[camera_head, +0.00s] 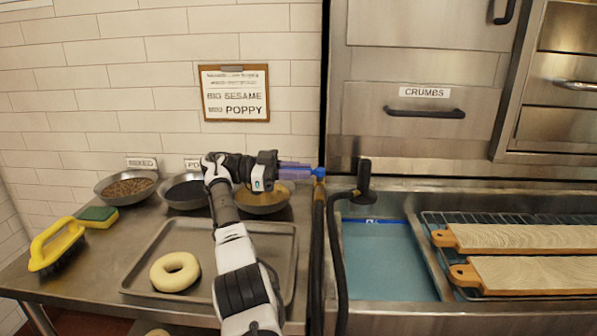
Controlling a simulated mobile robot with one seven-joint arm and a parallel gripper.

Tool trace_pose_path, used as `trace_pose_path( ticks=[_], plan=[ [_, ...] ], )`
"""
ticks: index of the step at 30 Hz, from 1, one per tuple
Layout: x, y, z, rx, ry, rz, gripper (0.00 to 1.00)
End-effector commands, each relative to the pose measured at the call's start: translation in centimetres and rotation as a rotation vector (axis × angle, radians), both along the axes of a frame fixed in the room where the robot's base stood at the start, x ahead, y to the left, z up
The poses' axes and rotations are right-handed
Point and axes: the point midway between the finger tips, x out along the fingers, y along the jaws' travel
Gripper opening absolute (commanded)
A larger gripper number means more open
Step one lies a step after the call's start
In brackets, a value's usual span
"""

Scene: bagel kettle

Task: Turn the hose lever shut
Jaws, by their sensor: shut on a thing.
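The hose lever (319,172) is a small bright blue piece at the top of a dark upright pipe (318,250), between the steel table and the kettle. My gripper (308,171) reaches in from the left, its purple-blue fingers shut on the lever. The fingers cover part of the lever, so its exact angle is hard to tell. A black hose (336,260) with a black nozzle end (365,178) arches just right of the lever.
A kettle of blue-green water (385,260) and a rack with wooden boards (520,238) lie right. On the left table are a tray (279,238) with a bagel (174,271), topping bowls (127,186), a yellow brush (56,245) and a sponge (97,215).

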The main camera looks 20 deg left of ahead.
Motion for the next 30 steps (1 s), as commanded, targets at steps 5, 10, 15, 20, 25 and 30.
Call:
trace_pose_path(
  ticks=[5, 10, 15, 20, 25, 30],
  plan=[
    [0.05, -0.08, 0.15, -0.002, -0.003, -0.001, 0.0],
    [0.04, -0.08, 0.15, -0.002, -0.003, -0.001, 0.0],
    [0.04, -0.08, 0.13, -0.002, -0.002, -0.002, 0.28],
    [0.0, -0.05, 0.06, -0.002, 0.0, -0.001, 0.37],
    [-0.02, -0.03, 0.02, -0.001, 0.0, -0.002, 0.37],
    [0.05, -0.16, -0.02, -0.001, 0.0, -0.002, 0.37]
  ],
)
